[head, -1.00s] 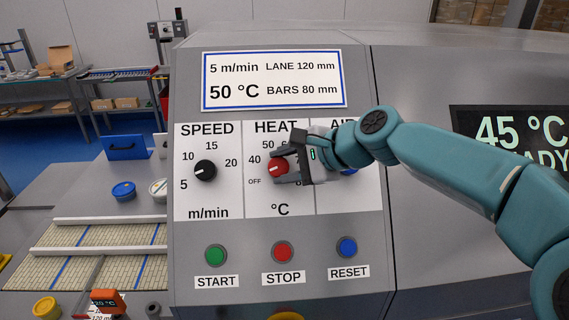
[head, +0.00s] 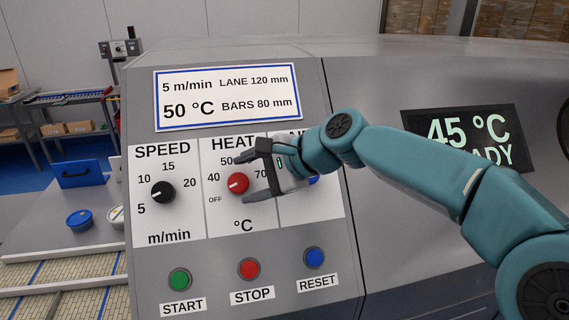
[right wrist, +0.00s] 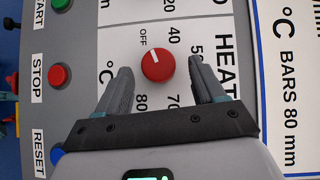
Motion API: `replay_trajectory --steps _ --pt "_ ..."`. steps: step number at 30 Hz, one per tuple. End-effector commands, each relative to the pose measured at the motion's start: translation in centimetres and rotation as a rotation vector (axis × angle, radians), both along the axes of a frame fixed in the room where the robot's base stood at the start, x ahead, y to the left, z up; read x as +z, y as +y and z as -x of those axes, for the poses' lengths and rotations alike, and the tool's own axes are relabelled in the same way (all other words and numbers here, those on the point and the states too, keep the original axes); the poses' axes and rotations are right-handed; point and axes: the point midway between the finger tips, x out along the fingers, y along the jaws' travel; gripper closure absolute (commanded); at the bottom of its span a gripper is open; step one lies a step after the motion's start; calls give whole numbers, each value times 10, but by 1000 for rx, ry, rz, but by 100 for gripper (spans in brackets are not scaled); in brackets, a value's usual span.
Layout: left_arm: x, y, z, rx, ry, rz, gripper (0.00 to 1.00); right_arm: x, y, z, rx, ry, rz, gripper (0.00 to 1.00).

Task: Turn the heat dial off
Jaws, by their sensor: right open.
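The red heat dial (head: 238,183) sits on the white HEAT panel, with OFF at its lower left and temperature marks around it. It also shows in the right wrist view (right wrist: 158,66). Its white pointer mark aims between OFF and 40, nearer OFF. My right gripper (head: 249,178) is open and empty, just right of the dial in the head view. In the right wrist view its two fingers (right wrist: 164,76) are spread on either side of the dial, with clear gaps. My left gripper is not in view.
The black speed dial (head: 163,192) is left of the heat dial. Green start (head: 179,280), red stop (head: 248,268) and blue reset (head: 314,257) buttons sit below. A display (head: 470,138) reads 45 °C. A blue knob is partly hidden behind my right gripper.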

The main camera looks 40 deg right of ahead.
Motion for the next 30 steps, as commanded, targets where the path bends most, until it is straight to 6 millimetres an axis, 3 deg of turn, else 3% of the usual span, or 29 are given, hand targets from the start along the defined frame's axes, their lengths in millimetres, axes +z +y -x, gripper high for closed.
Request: replay_trajectory --steps 9,15,21,30 --pt "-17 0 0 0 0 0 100 45 -26 66 -7 -7 2 31" --pt "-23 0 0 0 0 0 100 68 -38 99 -6 -6 2 31" --pt "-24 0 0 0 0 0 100 79 -42 114 -3 -6 1 31" --pt "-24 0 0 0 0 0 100 81 -42 115 -1 -5 0 31"
